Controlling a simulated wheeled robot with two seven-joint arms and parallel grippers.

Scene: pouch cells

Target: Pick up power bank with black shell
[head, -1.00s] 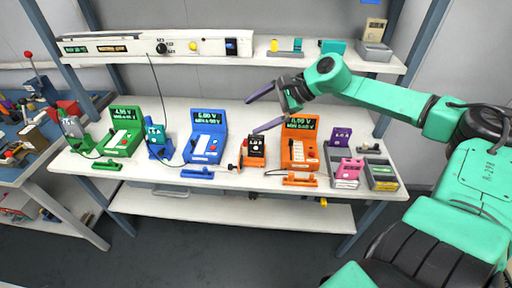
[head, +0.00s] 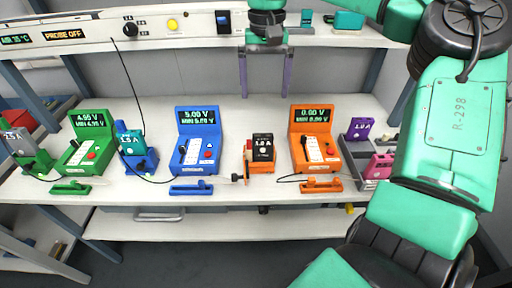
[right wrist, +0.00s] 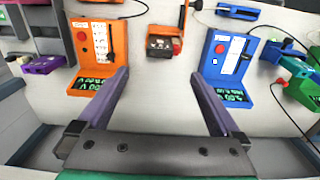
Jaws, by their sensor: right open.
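The power bank with black shell (head: 262,147) stands upright in an orange holder (head: 259,168) on the bench, between the blue and orange testers. My right gripper (head: 265,92) is open and empty, fingers pointing down, above and apart from the power bank. It also shows open in the right wrist view (right wrist: 161,76). My left gripper is not in view.
A blue tester (head: 197,145) stands left of the power bank and an orange tester (head: 313,140) right of it. A teal power bank (head: 131,143) sits farther left. Purple (head: 359,129) and pink (head: 381,164) ones are at right. A shelf (head: 335,36) runs above the bench.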

